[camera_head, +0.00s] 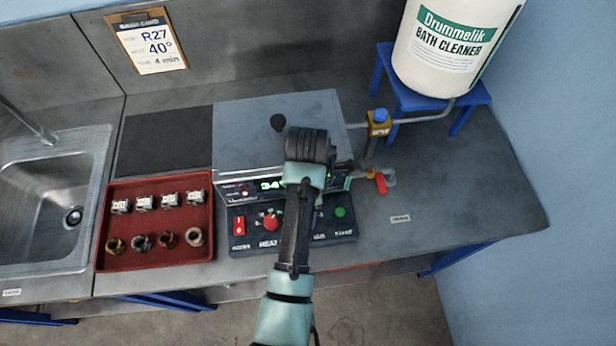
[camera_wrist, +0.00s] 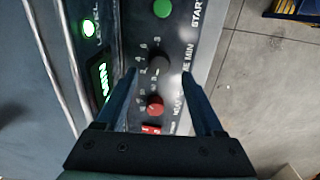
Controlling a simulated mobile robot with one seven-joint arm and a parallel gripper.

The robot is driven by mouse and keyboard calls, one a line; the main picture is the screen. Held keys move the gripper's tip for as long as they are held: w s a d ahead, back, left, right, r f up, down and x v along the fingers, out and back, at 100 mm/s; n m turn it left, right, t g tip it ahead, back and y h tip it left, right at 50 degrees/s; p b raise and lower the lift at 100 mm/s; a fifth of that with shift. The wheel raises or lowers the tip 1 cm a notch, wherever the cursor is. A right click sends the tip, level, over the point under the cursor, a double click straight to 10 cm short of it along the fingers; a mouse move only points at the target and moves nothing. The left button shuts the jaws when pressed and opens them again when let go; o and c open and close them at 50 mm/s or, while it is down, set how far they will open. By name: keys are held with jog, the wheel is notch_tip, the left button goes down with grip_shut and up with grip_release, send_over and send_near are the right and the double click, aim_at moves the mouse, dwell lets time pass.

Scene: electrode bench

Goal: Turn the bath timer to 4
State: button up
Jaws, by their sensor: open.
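The bath unit's control panel (camera_head: 320,236) is at the front of the bench. My gripper (camera_wrist: 159,73) is open, with one finger on either side of the black knob. I cannot tell whether the fingers touch it. In the head view my arm hides the timer knob and my fingertips. The card (camera_head: 148,42) on the back wall reads R27, 40° and 4 min.
A red heat knob (camera_wrist: 155,105) is beside the timer knob, and a green start button (camera_wrist: 162,8) is on its other side. A red switch (camera_head: 239,225) is at the panel's left. A red tray (camera_head: 155,262) with small parts, a valve (camera_head: 379,124) and a cleaner drum (camera_head: 440,50) stand nearby.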

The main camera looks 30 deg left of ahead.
jog(key=shift+f, duration=2.15)
jog(key=shift+c, duration=0.2)
grip_shut()
